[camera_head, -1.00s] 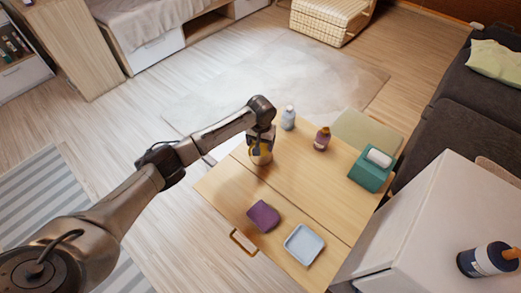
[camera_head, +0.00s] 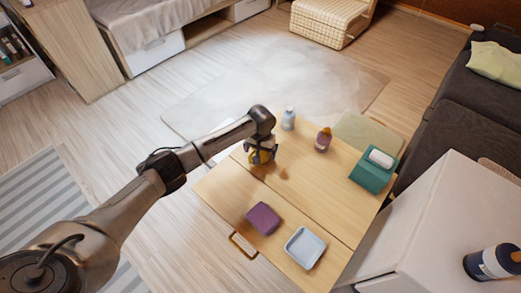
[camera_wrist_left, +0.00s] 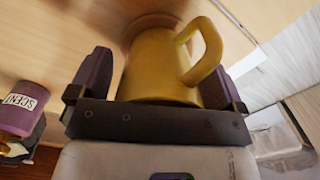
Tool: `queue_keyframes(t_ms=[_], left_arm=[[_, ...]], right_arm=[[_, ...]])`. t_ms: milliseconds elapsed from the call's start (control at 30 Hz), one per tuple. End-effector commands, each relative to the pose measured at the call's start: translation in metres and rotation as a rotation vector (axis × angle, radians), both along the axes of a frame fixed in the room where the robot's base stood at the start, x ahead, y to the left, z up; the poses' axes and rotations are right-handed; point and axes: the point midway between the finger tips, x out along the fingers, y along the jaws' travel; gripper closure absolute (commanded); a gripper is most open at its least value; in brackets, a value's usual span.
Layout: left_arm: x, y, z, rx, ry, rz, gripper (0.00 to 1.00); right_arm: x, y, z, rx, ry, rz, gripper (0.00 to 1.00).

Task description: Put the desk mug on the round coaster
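The desk mug (camera_head: 262,157) is yellow and stands near the table's far left edge, partly hidden by my left gripper (camera_head: 261,148). The mug (camera_wrist_left: 158,65) fills the middle of the left wrist view, its handle to the right. My left gripper (camera_wrist_left: 160,85) has its dark fingers spread on either side of the mug, with a thin gap at the left finger. A brown rounded patch (camera_wrist_left: 150,20) shows at the mug's far end; I cannot tell whether it is the round coaster or shadow. No coaster is clear in the head view. My right gripper is not in view.
The wooden table (camera_head: 305,205) also holds a pale blue bottle (camera_head: 288,120), a purple bottle (camera_head: 323,140), a teal tissue box (camera_head: 372,172), a purple block (camera_head: 263,218) and a light blue tray (camera_head: 304,247). The middle of the table is clear. A white cabinet (camera_head: 450,220) stands at right.

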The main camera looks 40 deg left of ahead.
Motion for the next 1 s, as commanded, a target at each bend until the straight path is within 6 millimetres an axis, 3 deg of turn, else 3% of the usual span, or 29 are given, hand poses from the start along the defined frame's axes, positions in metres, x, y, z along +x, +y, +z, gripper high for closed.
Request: queue_keyframes(t_ms=[333,800,1000], left_arm=[[0.0,0.001,0.003,0.002,-0.002,0.0,0.01],[0.003,0.0,0.085,0.0,-0.002,0.0,0.01],[0.003,0.0,0.111,0.0,-0.001,0.0,0.01]], right_arm=[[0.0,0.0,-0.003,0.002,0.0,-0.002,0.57],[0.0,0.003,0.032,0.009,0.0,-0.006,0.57],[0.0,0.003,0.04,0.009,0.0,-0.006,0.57]])
